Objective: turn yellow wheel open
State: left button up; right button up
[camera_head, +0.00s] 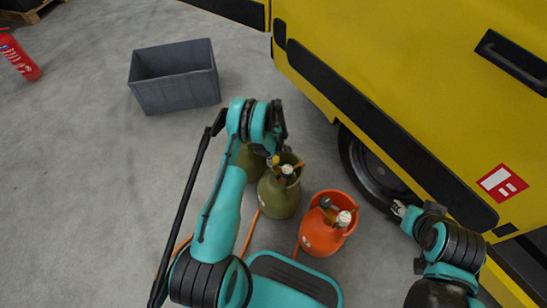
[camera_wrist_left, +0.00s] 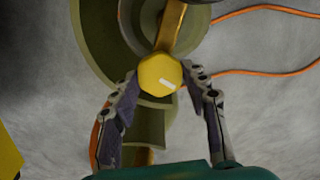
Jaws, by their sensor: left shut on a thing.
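The yellow wheel (camera_wrist_left: 160,74) is a small faceted knob with a white mark, on a brass-coloured valve above an olive cylinder. In the left wrist view the two fingers of my left gripper (camera_wrist_left: 161,82) close on it from both sides. In the head view my left gripper (camera_head: 273,158) is above the olive cylinders, and its arm partly hides the rear one (camera_head: 250,160). The front olive cylinder (camera_head: 279,197) stands upright beside it. My right gripper (camera_head: 399,208) is at the right, near the vehicle's tyre; its fingers are too small to read.
An orange cylinder (camera_head: 318,238) stands right of the olive ones. Orange hoses (camera_wrist_left: 262,10) run over the floor. A yellow vehicle (camera_head: 400,70) with a black tyre (camera_head: 365,180) fills the right. A grey crate (camera_head: 176,97) and a red extinguisher (camera_head: 18,57) are at the left.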

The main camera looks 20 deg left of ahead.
pick_arm(q)
jog(key=o, duration=1.2)
jog(key=shift+c, duration=0.2)
notch_tip(320, 180, up, 12)
